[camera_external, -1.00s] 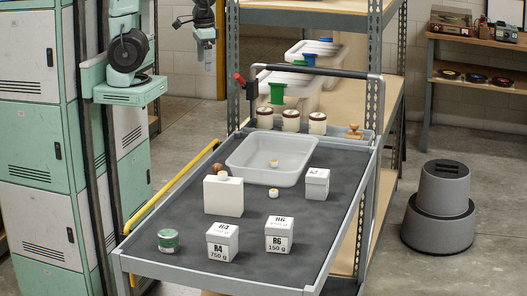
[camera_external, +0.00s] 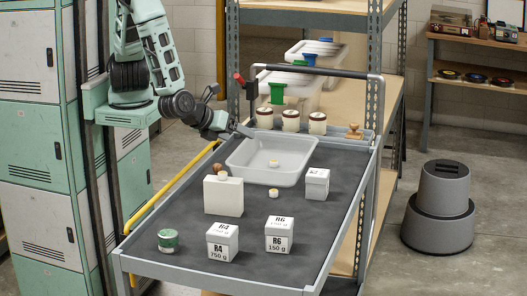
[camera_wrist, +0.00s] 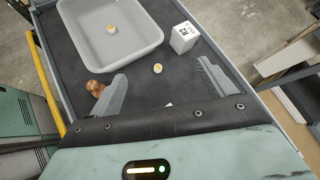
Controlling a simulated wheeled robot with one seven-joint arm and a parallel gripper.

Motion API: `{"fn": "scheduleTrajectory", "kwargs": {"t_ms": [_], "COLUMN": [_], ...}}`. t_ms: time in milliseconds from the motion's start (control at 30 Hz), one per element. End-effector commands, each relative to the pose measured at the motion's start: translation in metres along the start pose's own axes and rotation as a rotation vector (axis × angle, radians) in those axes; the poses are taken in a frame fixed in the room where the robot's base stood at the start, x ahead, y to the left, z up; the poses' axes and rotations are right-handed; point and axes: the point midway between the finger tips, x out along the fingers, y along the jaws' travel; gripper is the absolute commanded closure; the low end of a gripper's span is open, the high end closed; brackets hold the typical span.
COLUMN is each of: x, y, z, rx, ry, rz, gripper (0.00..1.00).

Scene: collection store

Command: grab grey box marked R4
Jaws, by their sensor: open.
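The light grey box marked R4 (camera_external: 222,241) stands upright at the near end of the dark cart top, its label reading R4 750 g. A similar box marked R6 (camera_external: 279,236) stands just to its right. My gripper (camera_external: 243,132) is above the left back of the tray, well behind and above the R4 box. In the wrist view my gripper (camera_wrist: 163,84) is open, with nothing between its fingers. The R4 box is not visible there.
A grey tray (camera_external: 240,160) holds a small yellow-topped item. Several brown-lidded jars (camera_external: 291,121) line the back. A yellow rail (camera_external: 160,195) runs along the left.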

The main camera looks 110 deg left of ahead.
Motion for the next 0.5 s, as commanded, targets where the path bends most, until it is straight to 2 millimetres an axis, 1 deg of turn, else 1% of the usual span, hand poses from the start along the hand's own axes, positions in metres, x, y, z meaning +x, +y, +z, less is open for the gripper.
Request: {"fn": "scheduleTrajectory", "kwargs": {"t_ms": [33, 67, 100, 167, 200, 300, 400, 500], "x": [-0.015, -0.024, -0.038, -0.06, -0.076, -0.113, -0.141, -0.16], "y": [-0.008, -0.013, -0.019, -0.024, -0.025, -0.022, -0.013, -0.005], "z": [-0.032, -0.048, -0.069, -0.102, -0.123, -0.171, -0.206, -0.228], "rx": [0.107, 0.166, 0.244, 0.357, 0.428, 0.58, 0.691, 0.756], "ry": [-0.001, -0.002, -0.006, -0.01, -0.013, -0.023, -0.03, -0.034], "rz": [-0.099, -0.158, -0.238, -0.357, -0.435, -0.611, -0.744, -0.828], "gripper": [0.18, 0.18, 0.18, 0.18, 0.18, 0.18, 0.18, 0.18]}}
